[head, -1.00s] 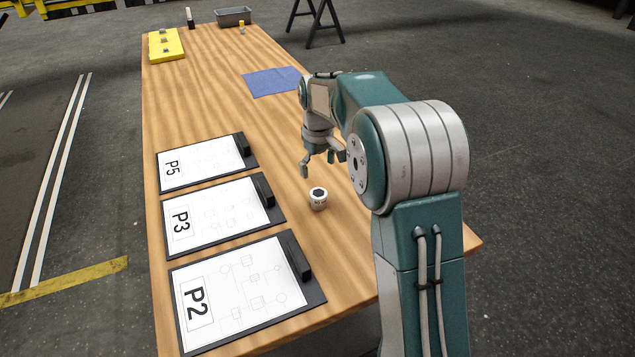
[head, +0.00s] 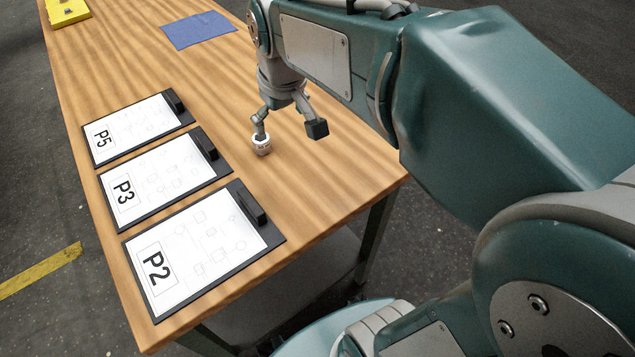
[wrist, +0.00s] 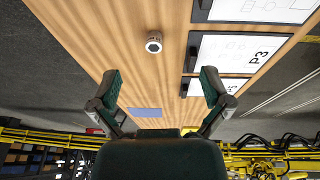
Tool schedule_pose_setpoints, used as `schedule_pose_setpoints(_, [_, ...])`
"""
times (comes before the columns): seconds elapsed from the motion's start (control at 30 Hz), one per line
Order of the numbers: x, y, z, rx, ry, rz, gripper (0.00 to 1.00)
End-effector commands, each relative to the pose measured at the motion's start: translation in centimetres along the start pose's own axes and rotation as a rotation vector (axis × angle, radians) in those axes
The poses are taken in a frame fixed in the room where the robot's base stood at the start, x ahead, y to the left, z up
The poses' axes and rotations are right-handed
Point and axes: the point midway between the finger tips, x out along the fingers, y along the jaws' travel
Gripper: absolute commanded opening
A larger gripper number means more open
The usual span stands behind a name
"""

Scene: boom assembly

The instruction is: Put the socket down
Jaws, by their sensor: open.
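The socket (head: 261,148) is a small silver-white cylinder with a dark hex opening. It stands upright on the wooden table, to the right of the P3 and P5 clipboards. It also shows in the wrist view (wrist: 154,47), near the top middle, ahead of the fingertips and not between them. My gripper (head: 288,130) is open and empty above the table. In the head view its left fingertip overlaps the top of the socket. In the wrist view the two fingers (wrist: 161,88) are spread wide, with the socket apart from them.
Clipboards P5 (head: 130,129), P3 (head: 165,177) and P2 (head: 200,250) lie along the table's left side. A blue mat (head: 199,31) and a yellow block (head: 68,12) lie farther back. Bare table (head: 180,75) lies between the mat and the clipboards. The right table edge is near my gripper.

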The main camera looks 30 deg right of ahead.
Motion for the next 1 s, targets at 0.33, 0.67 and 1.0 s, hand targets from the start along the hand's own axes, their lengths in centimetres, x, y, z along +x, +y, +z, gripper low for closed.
schedule_pose_setpoints(0.33, [-2.0, -1.7, 8.8, 0.12, 0.131, 0.019, 0.98])
schedule_pose_setpoints(0.67, [-1.3, -2.7, 13.8, 0.196, 0.211, 0.022, 0.98])
schedule_pose_setpoints(1.0, [-1.2, -2.7, 14.0, 0.199, 0.211, 0.021, 0.98])
